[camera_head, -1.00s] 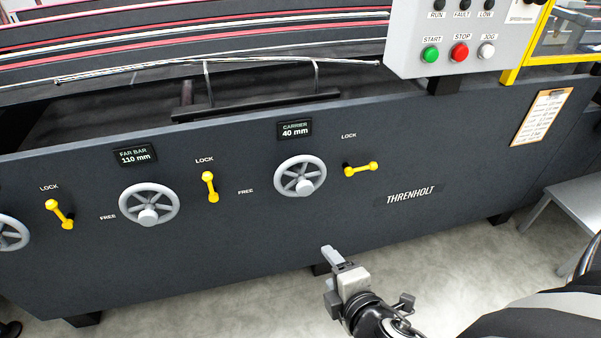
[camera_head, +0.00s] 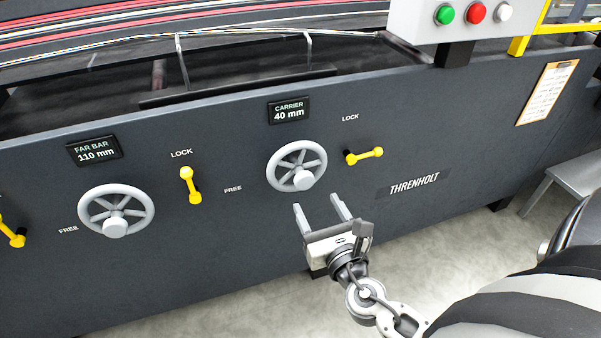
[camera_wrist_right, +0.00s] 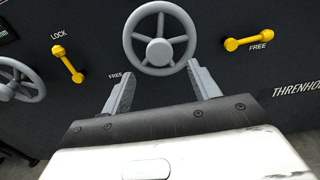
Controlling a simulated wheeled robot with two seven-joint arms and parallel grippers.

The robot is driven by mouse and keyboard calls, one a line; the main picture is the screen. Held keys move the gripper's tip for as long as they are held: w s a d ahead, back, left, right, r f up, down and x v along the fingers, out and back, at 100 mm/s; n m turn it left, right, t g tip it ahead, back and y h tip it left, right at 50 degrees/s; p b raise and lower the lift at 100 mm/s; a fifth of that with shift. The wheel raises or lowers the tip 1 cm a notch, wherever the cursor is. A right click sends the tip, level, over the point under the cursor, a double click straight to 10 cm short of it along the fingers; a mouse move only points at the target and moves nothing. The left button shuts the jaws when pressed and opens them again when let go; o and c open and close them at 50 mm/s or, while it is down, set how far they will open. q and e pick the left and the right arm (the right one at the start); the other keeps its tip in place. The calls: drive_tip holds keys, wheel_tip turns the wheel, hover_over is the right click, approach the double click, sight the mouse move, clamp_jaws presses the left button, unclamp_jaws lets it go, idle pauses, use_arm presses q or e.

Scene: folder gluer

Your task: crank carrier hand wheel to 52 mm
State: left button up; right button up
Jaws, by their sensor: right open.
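The carrier hand wheel (camera_head: 297,166) is a grey spoked wheel with a hub knob on the dark machine panel. The carrier display (camera_head: 289,111) above it reads 40 mm. A yellow lock lever (camera_head: 364,156) to its right lies roughly horizontal, and its FREE label shows in the right wrist view. My right gripper (camera_head: 321,207) is open and empty, just below the wheel and apart from it. In the right wrist view the carrier wheel (camera_wrist_right: 160,38) stands ahead, between and beyond the two fingertips (camera_wrist_right: 161,78). My left gripper is not in view.
The far bar wheel (camera_head: 116,211) and its display (camera_head: 94,150), reading 110 mm, are to the left. Another yellow lever (camera_head: 190,186) stands near upright between the wheels. A control box (camera_head: 461,19) and a clipboard (camera_head: 547,92) are at upper right. A grey step (camera_head: 568,185) stands at right.

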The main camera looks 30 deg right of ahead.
sight(300, 172)
drive_tip(key=x, duration=1)
drive_tip(key=shift+w+p, duration=0.35)
clamp_jaws()
